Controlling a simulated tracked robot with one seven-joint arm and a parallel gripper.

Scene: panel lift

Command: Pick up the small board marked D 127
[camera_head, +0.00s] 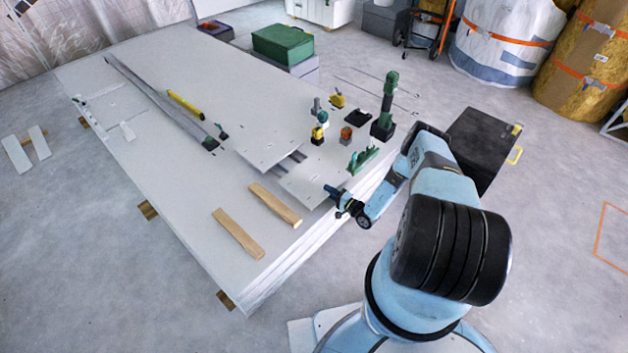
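Two small grey-white boards lie on the large panel stack (150,130). One small board (262,152) is nearer the middle of the stack; the other small board (312,188) is nearer its right edge. Dark strips show between and under them. Any marking is too small to read, so I cannot tell which is D 127. My gripper (330,190) is beside the front right corner of the board nearer the edge, low over the stack's edge. I cannot tell if it touches the board, or whether its fingers are open.
Two wooden battens (238,233) lie left of the small boards. Several tools, including a green drill (388,95), stand behind my gripper. A yellow level (186,104) and long metal rails (160,100) lie farther left. A black case (482,148) stands right of the stack.

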